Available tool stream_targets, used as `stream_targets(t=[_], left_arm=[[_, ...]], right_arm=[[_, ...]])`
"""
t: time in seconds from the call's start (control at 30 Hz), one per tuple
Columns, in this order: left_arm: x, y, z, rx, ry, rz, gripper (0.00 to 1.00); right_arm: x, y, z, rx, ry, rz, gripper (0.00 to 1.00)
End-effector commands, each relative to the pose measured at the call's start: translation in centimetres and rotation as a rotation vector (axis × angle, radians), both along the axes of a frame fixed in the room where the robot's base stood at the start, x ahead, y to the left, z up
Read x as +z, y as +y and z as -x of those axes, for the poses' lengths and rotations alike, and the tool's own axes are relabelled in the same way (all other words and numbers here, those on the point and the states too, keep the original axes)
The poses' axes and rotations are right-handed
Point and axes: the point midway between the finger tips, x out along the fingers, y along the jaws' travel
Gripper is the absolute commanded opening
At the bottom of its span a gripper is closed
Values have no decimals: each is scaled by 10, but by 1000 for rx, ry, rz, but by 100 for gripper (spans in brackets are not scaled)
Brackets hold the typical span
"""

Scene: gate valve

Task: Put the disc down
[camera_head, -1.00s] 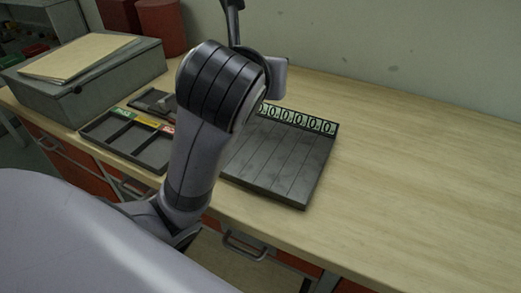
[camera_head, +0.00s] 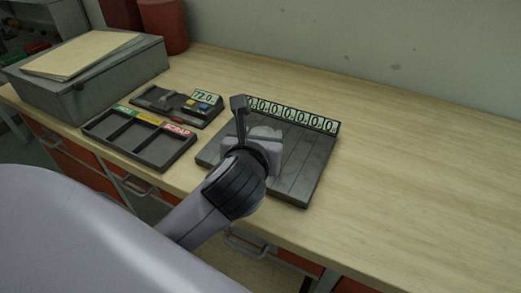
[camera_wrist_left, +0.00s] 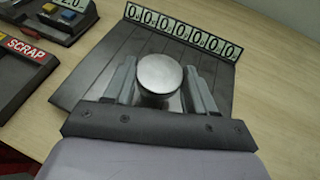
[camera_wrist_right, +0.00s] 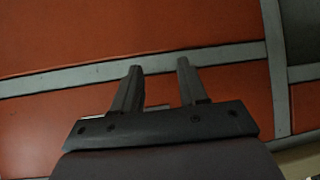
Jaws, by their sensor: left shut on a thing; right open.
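A round silver disc (camera_wrist_left: 160,74) sits between the fingers of my left gripper (camera_wrist_left: 162,72), which is shut on it. In the head view my left gripper (camera_head: 265,136) is over the left part of a dark slotted board (camera_head: 302,165) with a row of zero displays along its far edge. The left wrist view shows the board (camera_wrist_left: 90,80) behind and below the disc. I cannot tell whether the disc touches the board. My right gripper (camera_wrist_right: 159,68) is open and empty, in front of orange panels.
A tray with three compartments (camera_head: 140,150), with green, yellow and red SCRAP labels, lies left of the board. Behind it is a device with a lit display (camera_head: 206,97). A grey box (camera_head: 95,85) stands at the far left. The table's right side is clear.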

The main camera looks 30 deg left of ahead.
Motion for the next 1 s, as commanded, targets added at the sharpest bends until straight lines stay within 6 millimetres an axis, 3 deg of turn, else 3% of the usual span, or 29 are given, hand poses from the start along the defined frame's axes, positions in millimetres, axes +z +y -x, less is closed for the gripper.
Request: stream_targets(t=[0.23, 0.67, 0.7, 0.73, 0.77, 1.0], left_arm=[[-32, 0, 0, -1, 2, -1, 11], [-39, 0, 0, -1, -1, -2, 11], [-40, 0, 0, -1, 2, -1, 65], [-40, 0, 0, -1, 2, -1, 75], [-40, 0, 0, -1, 3, -1, 81], [-39, 0, 0, -1, 3, -1, 81]], right_arm=[[0, 0, 0, 0, 1, 0, 43], [0, 0, 0, 0, 1, 0, 43], [0, 0, 0, 0, 1, 0, 43], [0, 0, 0, 0, 1, 0, 43], [0, 0, 0, 0, 1, 0, 43], [0, 0, 0, 0, 1, 0, 43]])
